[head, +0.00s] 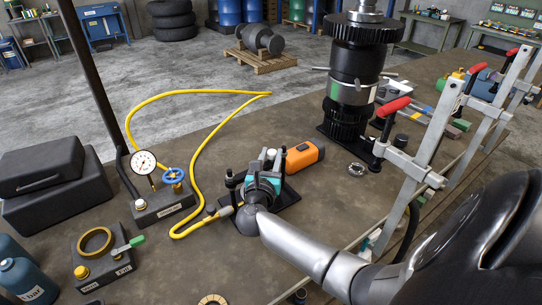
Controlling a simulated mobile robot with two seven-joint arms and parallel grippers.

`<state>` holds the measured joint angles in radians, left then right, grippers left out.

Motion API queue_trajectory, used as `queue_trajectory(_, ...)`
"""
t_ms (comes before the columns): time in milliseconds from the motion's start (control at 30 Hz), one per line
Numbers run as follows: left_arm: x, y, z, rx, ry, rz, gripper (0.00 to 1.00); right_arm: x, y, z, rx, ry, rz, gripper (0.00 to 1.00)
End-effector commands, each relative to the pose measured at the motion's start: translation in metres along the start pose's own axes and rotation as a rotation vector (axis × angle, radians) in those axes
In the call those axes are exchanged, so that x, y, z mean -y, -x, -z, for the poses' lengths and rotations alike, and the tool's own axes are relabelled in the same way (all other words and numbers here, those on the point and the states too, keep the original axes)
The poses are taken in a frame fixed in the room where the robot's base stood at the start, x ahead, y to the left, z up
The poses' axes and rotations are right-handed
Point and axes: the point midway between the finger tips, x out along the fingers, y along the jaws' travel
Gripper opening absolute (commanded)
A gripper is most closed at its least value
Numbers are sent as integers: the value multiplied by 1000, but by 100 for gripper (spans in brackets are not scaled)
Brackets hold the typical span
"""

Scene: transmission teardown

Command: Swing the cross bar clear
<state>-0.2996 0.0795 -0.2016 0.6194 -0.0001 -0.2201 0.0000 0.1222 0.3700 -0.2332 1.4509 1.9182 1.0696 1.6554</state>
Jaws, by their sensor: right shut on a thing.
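A small dark fixture (288,194) with upright posts stands on the bench near the middle. My right gripper (263,178) reaches down over it from the lower right and is shut at its top. The cross bar is largely hidden behind my gripper and wrist, and I cannot tell its angle. A yellow hose runs to the left side of the fixture. My left gripper is not in view.
A black geared stack (349,115) stands behind to the right, near red-handled clamps (408,165). An orange tool (304,155) lies right behind the fixture. A gauge block (162,205) and yellow hose (199,175) are left.

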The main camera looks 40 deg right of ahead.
Motion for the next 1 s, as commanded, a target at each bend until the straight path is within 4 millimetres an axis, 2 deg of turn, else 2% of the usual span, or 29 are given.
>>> queue_trajectory(33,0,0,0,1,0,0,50,0,0,0,0,0,1,17)
queue_trajectory(200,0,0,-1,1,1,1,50,0,0,0,-1,0,1,0)
queue_trajectory(1000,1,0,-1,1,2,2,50,0,0,1,-1,0,1,0)
